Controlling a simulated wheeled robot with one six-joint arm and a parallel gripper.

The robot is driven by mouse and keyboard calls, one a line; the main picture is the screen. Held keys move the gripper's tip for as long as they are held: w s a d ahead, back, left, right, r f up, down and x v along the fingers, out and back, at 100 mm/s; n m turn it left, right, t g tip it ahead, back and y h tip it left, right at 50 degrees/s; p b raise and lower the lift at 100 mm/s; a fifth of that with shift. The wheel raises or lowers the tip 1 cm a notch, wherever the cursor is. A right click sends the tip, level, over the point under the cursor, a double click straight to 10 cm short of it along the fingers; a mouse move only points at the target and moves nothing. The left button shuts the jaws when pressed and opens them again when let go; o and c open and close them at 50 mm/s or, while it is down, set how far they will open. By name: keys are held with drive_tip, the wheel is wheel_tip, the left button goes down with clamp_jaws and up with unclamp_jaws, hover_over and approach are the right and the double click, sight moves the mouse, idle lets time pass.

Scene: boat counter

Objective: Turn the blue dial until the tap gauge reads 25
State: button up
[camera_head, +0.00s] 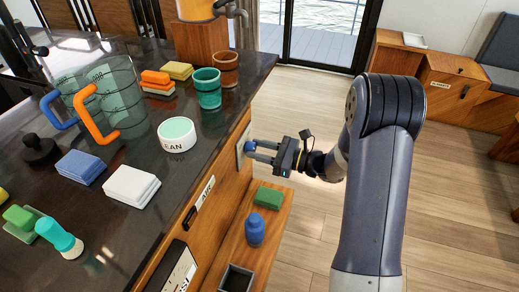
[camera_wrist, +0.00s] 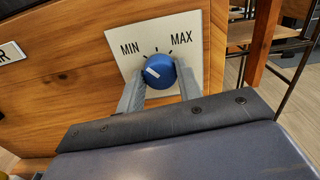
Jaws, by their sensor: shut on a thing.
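The blue dial (camera_wrist: 159,71) is on a white plate (camera_wrist: 185,28) marked MIN at left and MAX at right, on the wooden counter front. Its white pointer mark points to the upper left in the wrist view, towards the MIN side. My gripper (camera_wrist: 160,82) has a finger on each side of the dial and is shut on it. In the head view my gripper (camera_head: 254,151) reaches the counter's front from the right, and the dial (camera_head: 248,146) shows between its fingertips. The tap (camera_head: 233,10) is at the top, partly cut off. I cannot make out a gauge reading.
Below the dial, a wooden shelf (camera_head: 235,247) holds a blue bottle (camera_head: 255,229) and a green sponge (camera_head: 268,198).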

drive_tip(key=shift+r+m+p, duration=0.1)
drive_tip(key=shift+m+p, duration=0.3)
drive_tip(key=shift+p, duration=0.1)
drive_tip(key=shift+c, duration=0.4)
drive_tip(key=m+p, duration=0.2)
drive_tip(key=shift+m+p, duration=0.3)
drive_tip(key=shift+m, duration=0.1)
drive_tip(key=shift+m+p, duration=1.8)
drive_tip(key=shift+m, duration=0.8)
drive_tip(key=o, duration=1)
drive_tip(key=shift+d, duration=0.15)
drive_tip(key=v, duration=1)
drive_tip(key=shift+d+b, duration=0.3)
